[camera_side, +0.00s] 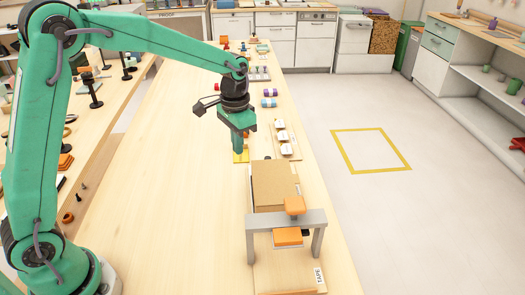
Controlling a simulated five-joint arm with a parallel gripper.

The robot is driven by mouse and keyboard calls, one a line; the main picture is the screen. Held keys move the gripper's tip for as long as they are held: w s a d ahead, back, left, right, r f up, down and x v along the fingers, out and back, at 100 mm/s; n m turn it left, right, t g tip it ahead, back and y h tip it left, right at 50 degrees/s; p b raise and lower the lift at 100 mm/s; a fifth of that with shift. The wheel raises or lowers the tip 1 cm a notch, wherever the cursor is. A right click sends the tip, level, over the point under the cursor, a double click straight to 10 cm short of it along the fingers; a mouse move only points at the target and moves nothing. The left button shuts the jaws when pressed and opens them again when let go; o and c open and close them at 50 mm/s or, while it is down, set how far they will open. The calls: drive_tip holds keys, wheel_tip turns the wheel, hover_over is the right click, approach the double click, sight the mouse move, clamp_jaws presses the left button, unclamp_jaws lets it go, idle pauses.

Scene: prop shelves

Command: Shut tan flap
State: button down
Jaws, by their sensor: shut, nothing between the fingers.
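The tan flap (272,182) shows as a flat brown panel behind a grey bridge-shaped frame (286,218) on the right part of the table. I cannot tell how far the flap stands open from this view. My gripper (238,151) points down, left of and beyond the flap's far edge, apart from it. Its fingers are shut and hold nothing. The flap's hinge is not clearly visible.
An orange block (294,205) sits at the grey frame's top bar, and another orange piece (287,237) is under it. White-topped items (283,136) stand beyond. The table's left middle is clear.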

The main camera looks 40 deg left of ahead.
drive_tip(key=shift+r, duration=0.1)
wheel_tip(320, 180, up, 5)
drive_tip(key=shift+f, duration=0.1)
idle(1.0)
idle(0.6)
drive_tip(key=s+a+r+n+t, duration=0.1)
drive_tip(key=s+r, duration=0.2)
drive_tip(key=s, duration=0.3)
drive_tip(key=s+a+r+t, duration=0.1)
drive_tip(key=s+r+t, duration=0.1)
drive_tip(key=s+r, duration=0.25)
drive_tip(key=s+a+f+n+t, duration=0.1)
drive_tip(key=s+f+n+t, duration=0.1)
drive_tip(key=s, duration=1.1)
drive_tip(key=shift+s+a+f+t, duration=0.2)
drive_tip(key=shift+a+t, duration=0.1)
